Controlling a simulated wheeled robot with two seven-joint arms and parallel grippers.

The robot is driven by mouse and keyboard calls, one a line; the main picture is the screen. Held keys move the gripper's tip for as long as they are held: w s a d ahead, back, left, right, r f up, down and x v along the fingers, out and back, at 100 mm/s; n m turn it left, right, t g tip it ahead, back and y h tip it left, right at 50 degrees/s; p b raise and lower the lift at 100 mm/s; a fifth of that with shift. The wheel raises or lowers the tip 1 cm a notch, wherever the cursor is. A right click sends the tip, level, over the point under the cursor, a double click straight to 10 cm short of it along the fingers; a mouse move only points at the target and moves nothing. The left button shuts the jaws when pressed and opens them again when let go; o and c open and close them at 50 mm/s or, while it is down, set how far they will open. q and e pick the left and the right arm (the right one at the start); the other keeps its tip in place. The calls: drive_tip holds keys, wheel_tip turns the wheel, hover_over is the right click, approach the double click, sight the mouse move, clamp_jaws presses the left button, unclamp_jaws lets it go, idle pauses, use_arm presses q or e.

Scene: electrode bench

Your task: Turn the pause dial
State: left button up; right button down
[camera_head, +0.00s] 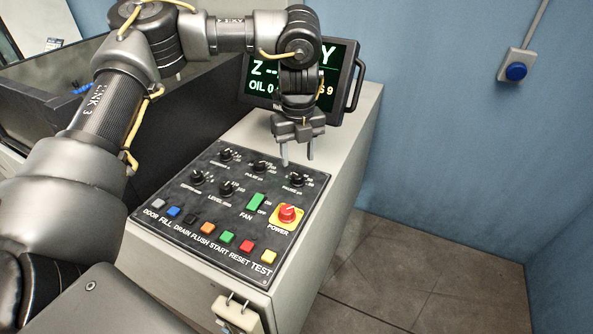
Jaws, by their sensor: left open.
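The pause dial (297,180) is a small black knob at the right end of the upper dials on the dark control panel (180,242). Its small label is hard to read but looks like PAUSE. My left gripper (297,159) points down with its two fingers apart and nothing between them. Its fingertips show just above and behind the pause dial in the picture, apart from it; the exact height gap cannot be told. My right gripper is out of view.
Other black dials (260,167) stand close to the left. In front are a green fan switch (256,202), a red power button (287,214) on yellow, and a row of coloured buttons (207,228). A display (300,80) stands behind the gripper.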

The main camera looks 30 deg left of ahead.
sight(298, 175)
use_arm(q)
wheel_tip(298, 175, down, 6)
idle(0.5)
drive_tip(key=c, duration=1)
